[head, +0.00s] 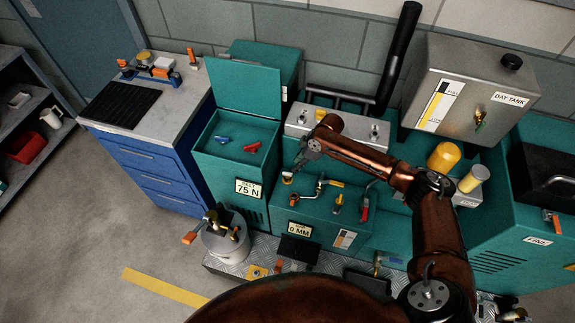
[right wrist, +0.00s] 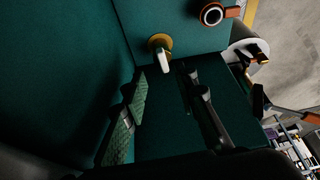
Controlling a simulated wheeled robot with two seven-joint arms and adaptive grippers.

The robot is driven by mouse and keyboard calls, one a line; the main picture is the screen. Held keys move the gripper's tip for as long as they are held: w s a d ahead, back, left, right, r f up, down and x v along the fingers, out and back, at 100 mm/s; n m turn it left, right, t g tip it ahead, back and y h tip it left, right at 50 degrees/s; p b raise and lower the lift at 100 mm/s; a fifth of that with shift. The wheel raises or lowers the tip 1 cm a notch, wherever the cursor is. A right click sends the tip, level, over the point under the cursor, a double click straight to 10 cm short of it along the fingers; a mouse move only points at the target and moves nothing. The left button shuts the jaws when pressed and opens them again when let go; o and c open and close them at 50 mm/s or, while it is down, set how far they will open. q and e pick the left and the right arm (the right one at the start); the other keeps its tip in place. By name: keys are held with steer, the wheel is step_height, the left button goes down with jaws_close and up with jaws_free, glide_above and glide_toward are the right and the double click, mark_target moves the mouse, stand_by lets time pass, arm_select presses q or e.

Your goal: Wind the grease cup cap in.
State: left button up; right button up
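A small fitting with a brass base and a pale stub, which looks like the grease cup (right wrist: 161,50), sits on the teal housing in the right wrist view. In the head view it shows as a small pale and brass piece (head: 287,178) just below my right gripper (head: 300,158). In the right wrist view my right gripper (right wrist: 168,105) has its two fingers apart with nothing between them. The fitting is beyond the fingertips, apart from them. I cannot tell which part of the fitting is the cap. My left gripper is not in view.
A brass valve with an orange-tipped handle (head: 293,200) is close to the fitting. An open teal bin (head: 240,143) is on the left, a white bucket of tools (head: 226,245) lower left. The day tank (head: 470,90) and a yellow cup (head: 443,156) are on the right.

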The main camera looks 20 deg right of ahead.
mark_target(290, 174)
steer(key=x, duration=0.2)
steer(key=b+x, duration=0.1)
steer(key=x, duration=0.2)
steer(key=shift+a+f, duration=0.2)
steer(key=shift+a, duration=0.2)
steer(key=shift+w+a+f+b, duration=0.1)
steer(key=shift+f+b, duration=0.3)
steer(key=shift+a+f, duration=0.1)
steer(key=shift+f, duration=0.2)
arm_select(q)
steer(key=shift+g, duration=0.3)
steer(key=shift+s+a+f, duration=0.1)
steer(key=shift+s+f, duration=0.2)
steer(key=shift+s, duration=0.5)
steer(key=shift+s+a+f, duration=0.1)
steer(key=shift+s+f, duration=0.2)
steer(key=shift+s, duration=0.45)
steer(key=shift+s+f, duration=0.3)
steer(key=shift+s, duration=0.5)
arm_select(e)
jaws_close()
